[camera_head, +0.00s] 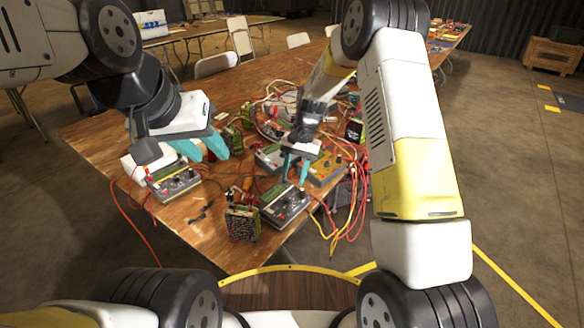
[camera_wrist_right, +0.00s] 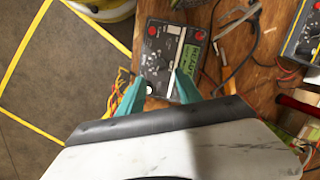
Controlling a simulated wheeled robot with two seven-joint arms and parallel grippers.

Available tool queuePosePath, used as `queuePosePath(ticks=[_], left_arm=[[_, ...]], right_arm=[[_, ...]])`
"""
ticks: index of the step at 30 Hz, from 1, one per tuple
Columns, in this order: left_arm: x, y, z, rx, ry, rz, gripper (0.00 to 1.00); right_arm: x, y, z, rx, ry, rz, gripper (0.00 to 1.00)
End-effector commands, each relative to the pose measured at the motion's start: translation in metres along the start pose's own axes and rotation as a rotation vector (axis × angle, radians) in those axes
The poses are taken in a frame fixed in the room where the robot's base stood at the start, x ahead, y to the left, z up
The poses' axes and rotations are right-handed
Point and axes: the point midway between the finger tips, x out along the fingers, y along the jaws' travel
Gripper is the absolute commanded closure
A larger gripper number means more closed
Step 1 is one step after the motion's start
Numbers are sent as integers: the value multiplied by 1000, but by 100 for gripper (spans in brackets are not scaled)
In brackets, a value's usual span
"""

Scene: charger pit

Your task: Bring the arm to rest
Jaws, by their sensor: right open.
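My right gripper (camera_head: 294,166) hangs over the wooden table (camera_head: 215,232), with its teal fingers pointing down and apart. In the right wrist view its open fingers (camera_wrist_right: 155,92) are above a dark charger box (camera_wrist_right: 168,48) with red knobs and a green label. In the head view this charger (camera_head: 284,203) lies near the table's front edge, just below the right fingers. I see nothing between the fingers. My left gripper (camera_head: 207,149) is above the left part of the table, near another charger (camera_head: 174,182). Its teal fingers look spread, with nothing seen between them.
A battery pack (camera_head: 242,223) stands at the table's front edge. Chairs (camera_head: 215,65) stand behind. The table's front left is mostly clear.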

Motion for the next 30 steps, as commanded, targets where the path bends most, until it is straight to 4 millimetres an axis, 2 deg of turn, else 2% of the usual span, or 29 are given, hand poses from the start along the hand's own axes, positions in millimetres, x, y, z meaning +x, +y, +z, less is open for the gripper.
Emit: queuePosePath(ticks=[7,10,14,18,21,24,30], left_arm=[[0,0,0,0,0,0,64],[0,0,0,0,0,0,64],[0,0,0,0,0,0,64],[0,0,0,0,0,0,64],[0,0,0,0,0,0,64],[0,0,0,0,0,0,64],[0,0,0,0,0,0,64]], right_arm=[[-2,0,0,-1,2,-1,59],[-19,2,4,-10,20,-8,59],[-68,11,18,-40,76,-29,59],[-133,27,48,-90,160,-53,59],[-172,42,75,-125,220,-65,59],[-204,57,105,-159,282,-75,59],[-250,89,169,-227,409,-84,59]])
